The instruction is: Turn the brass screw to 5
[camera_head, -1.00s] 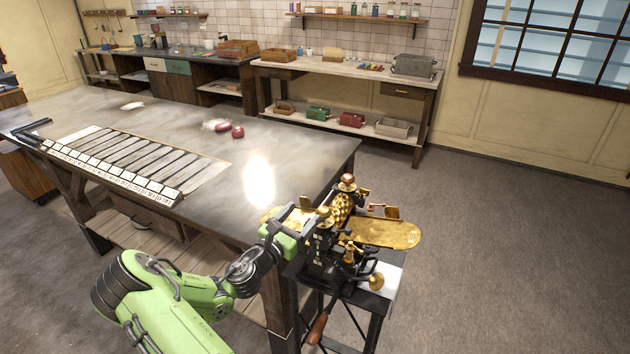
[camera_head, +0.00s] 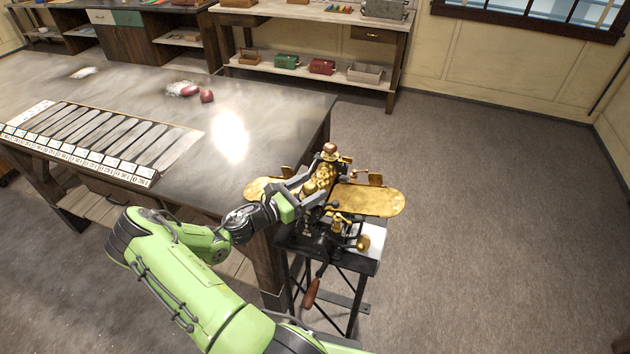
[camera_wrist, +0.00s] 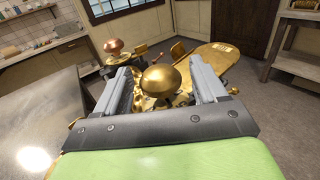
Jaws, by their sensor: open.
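A rounded brass knob (camera_wrist: 161,84), which looks like the brass screw's head, stands on the brass and black roller machine (camera_head: 318,240). In the wrist view it sits between my gripper's two grey fingers (camera_wrist: 158,68), with a visible gap on each side. My gripper also shows in the head view (camera_head: 304,190), at the machine's upper left side. Its fingers are open, one on either side of the knob. Below the knob, the screw's shaft is hidden. I cannot make out a scale or a number 5.
A copper-topped knob (camera_head: 329,148) rises behind my gripper. A brass tray (camera_head: 375,201) sticks out to the right, and a wooden-handled crank (camera_head: 312,292) hangs in front. The big workbench (camera_head: 240,180) is close on the left. Open floor (camera_head: 480,250) lies to the right.

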